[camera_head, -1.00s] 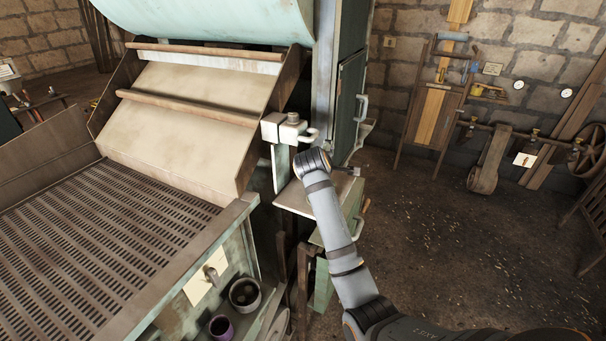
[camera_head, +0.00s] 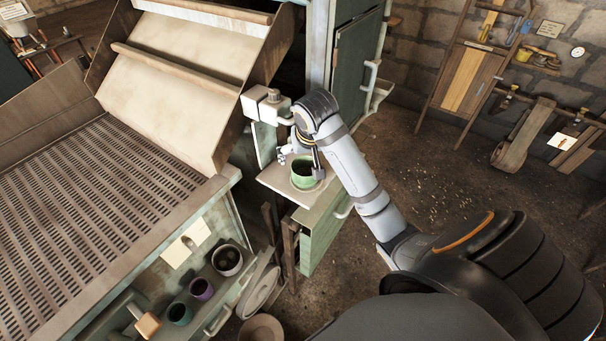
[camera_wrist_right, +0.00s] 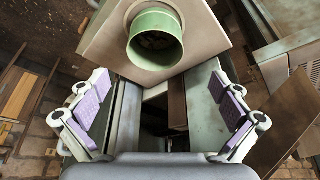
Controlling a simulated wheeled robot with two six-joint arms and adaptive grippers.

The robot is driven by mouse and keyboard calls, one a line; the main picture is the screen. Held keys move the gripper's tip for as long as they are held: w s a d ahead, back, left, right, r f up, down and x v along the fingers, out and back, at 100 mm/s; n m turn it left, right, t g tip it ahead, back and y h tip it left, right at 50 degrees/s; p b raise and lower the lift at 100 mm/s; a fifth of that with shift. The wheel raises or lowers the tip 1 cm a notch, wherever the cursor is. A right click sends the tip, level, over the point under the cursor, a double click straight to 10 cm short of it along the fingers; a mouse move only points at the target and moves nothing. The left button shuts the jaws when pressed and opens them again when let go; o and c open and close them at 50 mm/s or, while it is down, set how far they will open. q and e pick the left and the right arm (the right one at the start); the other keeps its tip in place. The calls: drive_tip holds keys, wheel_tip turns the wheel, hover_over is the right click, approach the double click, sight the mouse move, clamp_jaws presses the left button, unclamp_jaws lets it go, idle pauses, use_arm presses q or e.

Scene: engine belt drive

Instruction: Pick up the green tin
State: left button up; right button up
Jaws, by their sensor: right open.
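The green tin (camera_head: 305,174) is an open-topped round cup standing upright on a small pale shelf (camera_head: 277,181) beside the machine. My right gripper (camera_head: 300,160) is right at the tin, partly covering it. In the right wrist view the tin (camera_wrist_right: 155,38) sits top centre, with a dark inside. There the two purple-padded fingers of my right gripper (camera_wrist_right: 160,108) are wide apart with nothing between them, and the tin lies beyond them. My left gripper is out of view.
A white clamp-like fitting (camera_head: 263,104) juts out close to my right wrist. A grey-rimmed pot (camera_head: 227,260), a purple cup (camera_head: 202,289) and a dark teal cup (camera_head: 179,314) stand on a lower ledge. The floor on the right is open.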

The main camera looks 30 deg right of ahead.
sight(304, 172)
drive_tip(key=x, duration=0.4)
drive_tip(key=shift+d+f, duration=0.1)
drive_tip(key=shift+d, duration=0.15)
drive_tip(key=shift+d+f, duration=0.1)
drive_tip(key=shift+d, duration=0.05)
drive_tip(key=p+x, duration=0.2)
drive_tip(key=x, duration=0.2)
drive_tip(key=shift+s+f+p, duration=0.1)
drive_tip(key=shift+f+p, duration=0.1)
drive_tip(key=shift+p, duration=0.15)
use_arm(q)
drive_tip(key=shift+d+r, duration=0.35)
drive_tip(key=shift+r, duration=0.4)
use_arm(e)
drive_tip(key=shift+f, duration=0.35)
drive_tip(key=c, duration=1.3)
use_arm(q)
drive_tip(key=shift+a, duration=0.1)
use_arm(e)
drive_tip(key=shift+r, duration=0.1)
drive_tip(key=shift+c, duration=0.2)
drive_tip(key=shift+w+r, duration=0.1)
drive_tip(key=shift+w, duration=0.1)
